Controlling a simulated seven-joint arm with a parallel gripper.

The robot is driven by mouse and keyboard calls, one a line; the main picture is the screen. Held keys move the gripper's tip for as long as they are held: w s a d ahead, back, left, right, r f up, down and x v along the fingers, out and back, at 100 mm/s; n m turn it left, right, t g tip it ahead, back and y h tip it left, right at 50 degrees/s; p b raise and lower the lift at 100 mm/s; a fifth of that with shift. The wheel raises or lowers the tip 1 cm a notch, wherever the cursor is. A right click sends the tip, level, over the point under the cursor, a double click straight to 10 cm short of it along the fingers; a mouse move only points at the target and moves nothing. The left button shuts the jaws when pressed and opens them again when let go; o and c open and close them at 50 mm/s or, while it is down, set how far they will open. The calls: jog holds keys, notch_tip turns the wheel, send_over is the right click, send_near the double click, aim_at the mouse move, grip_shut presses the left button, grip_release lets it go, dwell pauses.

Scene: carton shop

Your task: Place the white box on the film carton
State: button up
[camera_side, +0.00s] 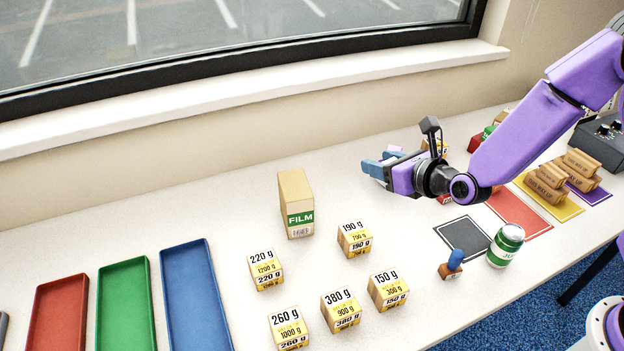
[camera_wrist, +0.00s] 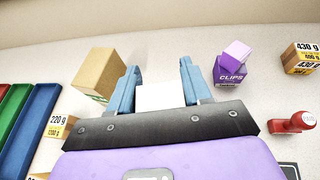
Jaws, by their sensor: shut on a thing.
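The film carton (camera_side: 296,204) is a tall brown carton with a green FILM label, standing upright on the table. In the wrist view the film carton (camera_wrist: 99,74) is ahead and left of the fingers, apart from them. My gripper (camera_side: 373,169) is right of the carton in the side view, with its blue fingers pointing left. In the wrist view my gripper (camera_wrist: 160,88) is shut on the white box (camera_wrist: 160,97), which sits between the two fingers. I cannot make out the white box in the side view.
A purple CLIPS carton (camera_wrist: 230,69) with a lilac box on top stands right of the fingers. Several weight-marked boxes (camera_side: 355,240) stand in front of the film carton. Red, green and blue trays (camera_side: 196,300) lie left. A green-white can (camera_side: 506,246) and a stamp (camera_side: 452,265) stand right.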

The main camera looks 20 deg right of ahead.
jog(key=s+a+r+n+y, duration=0.1)
jog(key=a+r+n+y, duration=0.1)
jog(key=a+r, duration=0.65)
send_over(287, 179)
jog(key=shift+g+y, duration=0.3)
notch_tip(287, 179, down, 8)
jog(key=shift+s+d+f, duration=0.1)
jog(key=shift+f, duration=1.9)
jog(key=shift+f, duration=0.1)
jog(key=o, duration=1.1)
jog(key=shift+c, duration=0.2)
